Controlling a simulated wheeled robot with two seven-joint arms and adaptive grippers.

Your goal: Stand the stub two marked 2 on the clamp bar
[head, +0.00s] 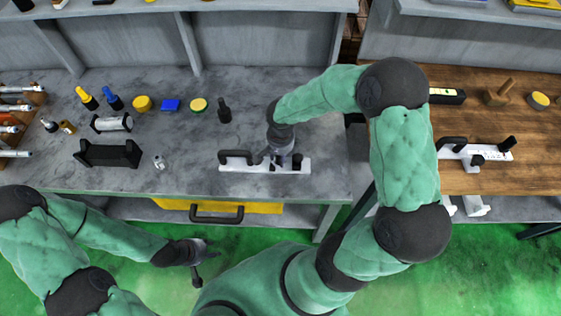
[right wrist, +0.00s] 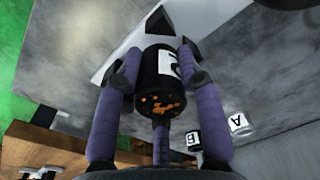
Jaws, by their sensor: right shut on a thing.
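The clamp bar (head: 230,167) is a white bar lying on the grey bench, with a black handle at its left and a small black piece (head: 297,161) near its right end. My right gripper (head: 279,160) is above the bar. In the right wrist view its purple fingers (right wrist: 160,75) are shut on a black stub (right wrist: 157,92) with a white label that seems to read 2. The white bar (right wrist: 118,55) shows behind the stub; whether they touch I cannot tell. My left gripper (head: 203,264) hangs in front of the bench, empty, its opening unclear.
On the bench a dark bottle-like piece (head: 224,110) stands behind the bar, and a black holder (head: 107,154) and small white-grey part (head: 159,162) lie left. A similar white bar (head: 486,152) lies on the wooden bench. The right wrist view shows labelled stubs (right wrist: 238,123).

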